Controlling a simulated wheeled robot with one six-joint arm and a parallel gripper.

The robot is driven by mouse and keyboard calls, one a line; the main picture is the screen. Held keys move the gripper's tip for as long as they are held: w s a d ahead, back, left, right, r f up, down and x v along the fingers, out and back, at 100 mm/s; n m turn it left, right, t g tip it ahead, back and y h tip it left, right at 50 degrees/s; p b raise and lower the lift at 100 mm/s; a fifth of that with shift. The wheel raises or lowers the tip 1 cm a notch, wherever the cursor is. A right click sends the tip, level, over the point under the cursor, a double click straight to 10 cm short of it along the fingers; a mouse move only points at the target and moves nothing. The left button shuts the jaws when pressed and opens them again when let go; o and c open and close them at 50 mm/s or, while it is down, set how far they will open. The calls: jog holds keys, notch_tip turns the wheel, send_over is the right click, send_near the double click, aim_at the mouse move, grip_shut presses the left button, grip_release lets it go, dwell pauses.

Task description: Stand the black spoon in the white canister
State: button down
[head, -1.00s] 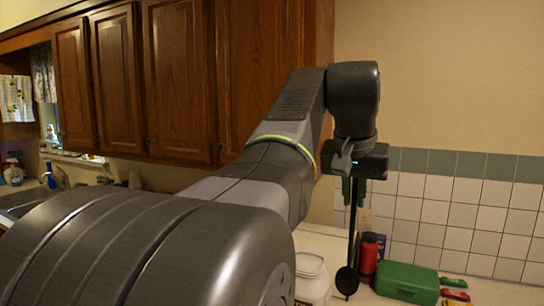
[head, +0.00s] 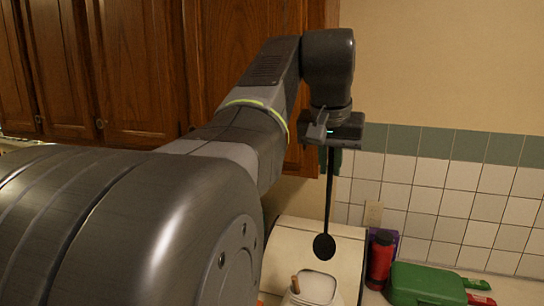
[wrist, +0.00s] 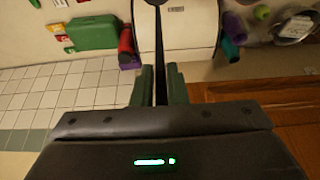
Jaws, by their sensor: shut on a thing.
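My gripper (head: 330,162) is shut on the black spoon (head: 324,246), which hangs upright with its round bowl at the bottom. In the wrist view, the green fingers of my gripper (wrist: 161,72) close on the dark handle of the spoon (wrist: 159,45). The white canister (head: 317,289) stands on the counter at the bottom of the head view, its lower part cut off by the frame. The spoon's bowl shows just above the canister's far rim in the picture; I cannot tell whether it is directly over the opening.
A cream box (head: 290,247) stands behind the canister. A wooden handle (head: 295,284) shows at the canister's left. To the right are a red bottle (head: 380,260), a purple item, a green case (head: 428,284) and small red-green packets. A tiled wall (head: 440,200) closes the back.

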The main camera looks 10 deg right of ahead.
jog(key=b, duration=0.5)
send_over(324, 241)
jog(key=s, duration=0.1)
jog(key=shift+a+f, duration=0.2)
jog(key=shift+f, duration=2.65)
jog(key=shift+f+b, duration=3.3)
jog(key=shift+f, duration=1.9)
jog(key=c, duration=1.4)
grip_release()
jog(key=shift+o, duration=0.2)
jog(key=p+v, duration=0.1)
jog(key=v, duration=1.3)
jog(key=shift+w+f, duration=0.15)
